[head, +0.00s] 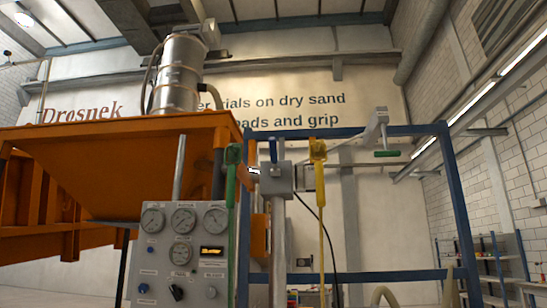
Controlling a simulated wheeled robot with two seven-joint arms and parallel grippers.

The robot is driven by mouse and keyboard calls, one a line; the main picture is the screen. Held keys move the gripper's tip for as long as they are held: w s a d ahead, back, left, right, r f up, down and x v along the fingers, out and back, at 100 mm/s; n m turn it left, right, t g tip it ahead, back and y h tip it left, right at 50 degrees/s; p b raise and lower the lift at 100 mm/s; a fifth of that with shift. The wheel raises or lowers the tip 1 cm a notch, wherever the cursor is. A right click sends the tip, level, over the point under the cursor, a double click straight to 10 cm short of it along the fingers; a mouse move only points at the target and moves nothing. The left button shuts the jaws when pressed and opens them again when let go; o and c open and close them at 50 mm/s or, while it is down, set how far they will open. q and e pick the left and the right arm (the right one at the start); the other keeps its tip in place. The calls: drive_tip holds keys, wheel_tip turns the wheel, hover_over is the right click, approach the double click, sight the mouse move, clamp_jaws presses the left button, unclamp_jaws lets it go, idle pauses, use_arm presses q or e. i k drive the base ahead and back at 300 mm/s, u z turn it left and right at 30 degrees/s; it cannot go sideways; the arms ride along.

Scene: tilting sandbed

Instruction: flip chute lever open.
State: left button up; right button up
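No part labelled as the chute lever shows. A short upright blue handle (273,151) stands on a grey block (276,180) on a post, right of the orange hopper (150,165). Farther right, a grey crank arm (376,128) ends in a horizontal green grip (387,153). I cannot tell which of these, if either, is the chute lever, nor whether it is open or shut. A chute outlet is not clearly visible. Neither of my grippers is in view.
A gauge panel (183,252) stands in front of the hopper. A green bar (231,215) and a yellow bar (320,220) hang upright beside the post. A blue frame (459,215) stands around the crank. Shelves (495,265) are at the far right.

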sight(275, 172)
drive_tip(key=z, duration=1.65)
drive_tip(key=i, duration=0.8)
drive_tip(key=u, duration=2.55)
